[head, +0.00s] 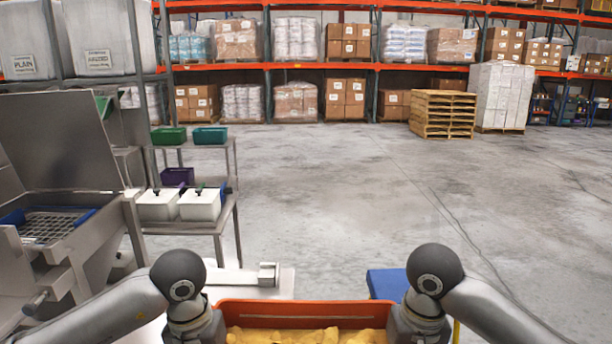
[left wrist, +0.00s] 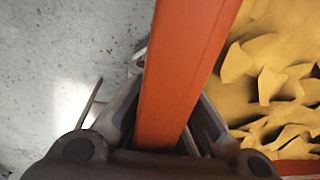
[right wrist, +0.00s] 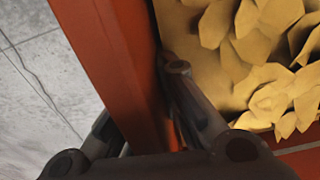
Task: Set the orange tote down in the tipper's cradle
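The orange tote (head: 300,308) is at the bottom centre of the head view, close in front of me, with yellow flat pieces (head: 290,336) inside. My left gripper (head: 205,325) straddles its left wall. In the left wrist view the fingers lie either side of the orange rim (left wrist: 185,65), apparently closed on it. My right gripper (head: 418,325) is on the opposite wall. In the right wrist view one finger is inside and one outside the rim (right wrist: 105,60). The tote's underside is hidden. I cannot identify the tipper's cradle for certain in these views.
A steel machine with a raised lid (head: 55,140) and a grid (head: 45,226) stands at left, beside a shelf (head: 225,222) with white tubs (head: 200,205). A blue object (head: 388,284) lies beyond the tote at right.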

